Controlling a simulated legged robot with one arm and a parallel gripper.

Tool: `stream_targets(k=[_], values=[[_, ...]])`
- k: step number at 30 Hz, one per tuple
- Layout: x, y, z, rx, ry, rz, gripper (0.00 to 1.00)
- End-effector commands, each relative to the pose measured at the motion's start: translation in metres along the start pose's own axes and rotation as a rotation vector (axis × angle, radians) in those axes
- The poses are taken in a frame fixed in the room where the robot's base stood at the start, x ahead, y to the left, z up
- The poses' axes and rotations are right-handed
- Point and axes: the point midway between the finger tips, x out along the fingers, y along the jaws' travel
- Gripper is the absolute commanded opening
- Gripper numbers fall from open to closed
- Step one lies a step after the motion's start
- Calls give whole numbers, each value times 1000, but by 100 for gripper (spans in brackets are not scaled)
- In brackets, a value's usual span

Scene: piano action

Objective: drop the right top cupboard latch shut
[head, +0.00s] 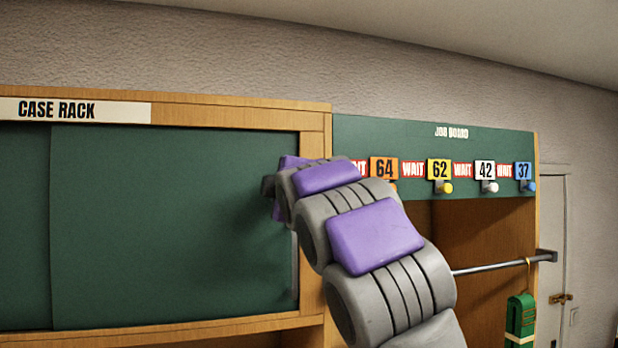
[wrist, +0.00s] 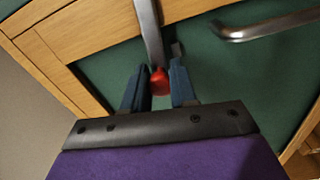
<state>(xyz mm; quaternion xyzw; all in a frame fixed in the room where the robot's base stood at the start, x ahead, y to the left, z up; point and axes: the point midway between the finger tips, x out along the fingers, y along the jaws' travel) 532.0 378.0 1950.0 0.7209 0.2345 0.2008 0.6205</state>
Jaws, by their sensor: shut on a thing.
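The latch is a flat metal bar (wrist: 148,28) with a red tip (wrist: 159,80). In the wrist view it comes in from the top edge, crosses the wooden frame and reaches over the green cupboard door (wrist: 225,75). My gripper (wrist: 160,84) is shut on the red tip, with a blue-grey finger on each side. A small grey piece (wrist: 176,49) sits on the door close beside the bar; I cannot tell whether they touch. In the head view my arm reaches the upper right corner of the green door (head: 170,220) and hides the latch and fingertips.
A metal door handle (wrist: 265,27) stands out near the latch. To the right is the job board (head: 380,135) with numbered tags on pegs. Below it a metal rail (head: 490,266) holds a green hanging item (head: 520,318). The wall above is clear.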

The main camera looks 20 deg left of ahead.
Motion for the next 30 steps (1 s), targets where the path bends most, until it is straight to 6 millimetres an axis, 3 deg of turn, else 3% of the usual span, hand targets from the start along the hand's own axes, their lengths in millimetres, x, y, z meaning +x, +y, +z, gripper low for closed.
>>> stream_targets(k=[9,26,27,30], values=[[4,-8,-3,-134,-2,4,0],[6,-13,-6,-165,1,-2,0],[6,-13,-6,-164,2,-3,27],[6,-13,-5,-164,2,-3,37]])
